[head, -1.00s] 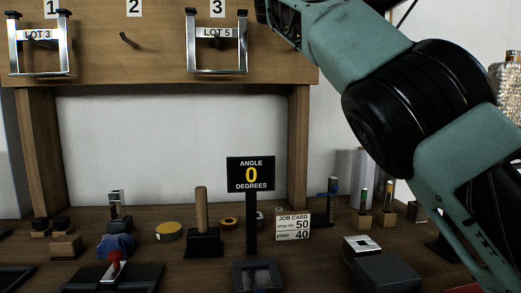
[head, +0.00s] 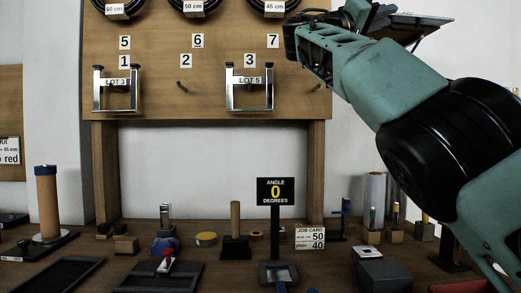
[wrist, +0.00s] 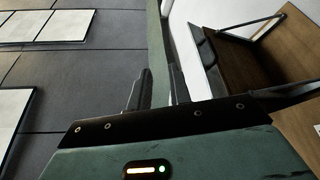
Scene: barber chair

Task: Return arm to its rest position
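My green and black arm (head: 400,90) reaches up across the right side of the head view. Its far end is raised in front of the pegboard's upper right, well above the bench. In the wrist view the two dark fingers of my gripper (wrist: 160,90) stand apart with a gap and nothing held between them. The fingertips are not clear in the head view.
A wooden pegboard (head: 215,100) holds metal frames labelled LOT 3 (head: 117,95) and LOT 5 (head: 249,95). The bench (head: 215,275) below carries an angle sign (head: 275,191), a job card (head: 310,238), a cork-coloured cylinder (head: 47,200) and several small tools. The wrist view shows ceiling panels (wrist: 50,65).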

